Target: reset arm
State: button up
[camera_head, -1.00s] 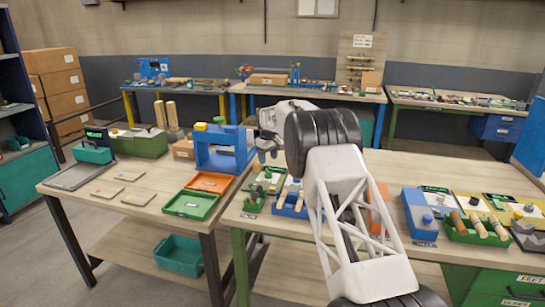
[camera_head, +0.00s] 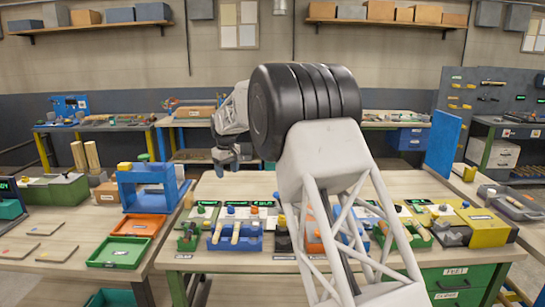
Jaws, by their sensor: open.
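My arm (camera_head: 328,160) rises from the bottom of the view, with a white lattice link and a large black ribbed joint. It bends over to the left at the top. My gripper (camera_head: 231,165) hangs at its left end, above the back part of the middle workbench (camera_head: 215,190). It points downward, is open, and nothing shows between its fingers. It looks clear of the bench and of the trays below. My arm hides part of the bench behind it.
A blue press frame (camera_head: 147,187), an orange tray (camera_head: 138,225) and a green tray (camera_head: 118,252) stand on the left bench. A blue tray with wooden pieces (camera_head: 236,238) and several other bins line the middle bench's front. A yellow station (camera_head: 490,230) stands at right.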

jog(key=s+d+r+m, duration=0.2)
jog(key=s+d+r, duration=0.2)
jog(key=s+d, duration=0.5)
jog(key=s+d+r+m+t, duration=0.1)
jog(key=s+d+r, duration=0.3)
jog(key=s+d, duration=0.5)
jog(key=s+d+r+m, duration=0.2)
jog(key=s+d+r, duration=0.35)
jog(key=s, duration=0.65)
jog(key=s+d+f+m, duration=0.1)
jog(key=s+d+f, duration=0.2)
jog(key=s, duration=0.9)
jog(key=s+d+f+m, duration=0.2)
jog(key=s+d+f, duration=0.2)
jog(key=s, duration=0.8)
jog(key=s+d+f+m+t, duration=0.1)
jog(key=s+d+f, duration=0.3)
jog(key=s, duration=0.8)
jog(key=shift+s+d+f, duration=0.25)
jog(key=shift+d, duration=0.5)
